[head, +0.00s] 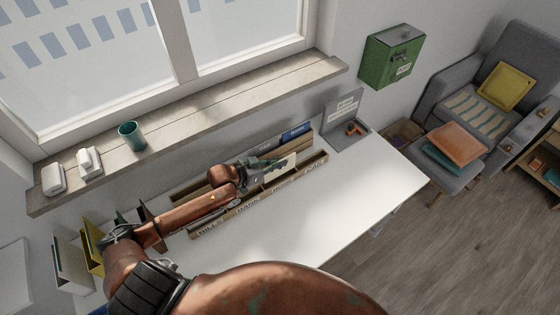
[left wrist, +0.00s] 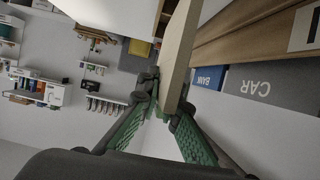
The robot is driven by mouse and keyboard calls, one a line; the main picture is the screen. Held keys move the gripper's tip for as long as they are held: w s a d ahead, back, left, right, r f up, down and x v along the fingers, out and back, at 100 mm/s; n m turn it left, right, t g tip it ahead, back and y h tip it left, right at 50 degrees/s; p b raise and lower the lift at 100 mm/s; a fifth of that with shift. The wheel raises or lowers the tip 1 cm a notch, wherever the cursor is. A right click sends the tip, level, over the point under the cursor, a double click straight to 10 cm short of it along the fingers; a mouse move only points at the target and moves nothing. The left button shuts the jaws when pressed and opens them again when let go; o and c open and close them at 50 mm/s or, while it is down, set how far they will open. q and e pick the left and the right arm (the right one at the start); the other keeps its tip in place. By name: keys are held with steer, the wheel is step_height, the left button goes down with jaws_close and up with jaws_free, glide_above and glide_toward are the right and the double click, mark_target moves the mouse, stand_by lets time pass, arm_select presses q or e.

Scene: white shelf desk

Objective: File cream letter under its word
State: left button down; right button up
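A cream letter (head: 283,166) is in my left gripper (head: 264,166), over the far-right part of the wooden sorter (head: 200,237). The left wrist view shows the letter (left wrist: 178,50) edge-on between the green fingers of that gripper (left wrist: 163,108). The sorter's front carries several words; BILLS and BANK are readable at the left, the others are small. I cannot tell whether the letter's lower edge is inside a slot. The word on the letter is not readable. My right gripper is not in view.
A blue BANK piece (head: 296,132) and a grey CAR piece (left wrist: 262,86) stand behind the sorter. A grey sign stand (head: 344,112) is at the desk's right end. Yellow folders (head: 93,245) stand at the left. The white desk front (head: 330,210) is clear.

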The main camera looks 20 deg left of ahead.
mark_target(280, 172)
arm_select(q)
steer(key=shift+f+b, duration=1.45)
steer(key=shift+f, duration=1.8)
steer(key=c, duration=2.1)
jaws_free()
steer(key=shift+s+a, duration=0.15)
steer(key=v, duration=1.1)
steer(key=shift+s+a+r, duration=0.1)
steer(key=shift+s+a, duration=0.05)
steer(key=shift+s, duration=0.1)
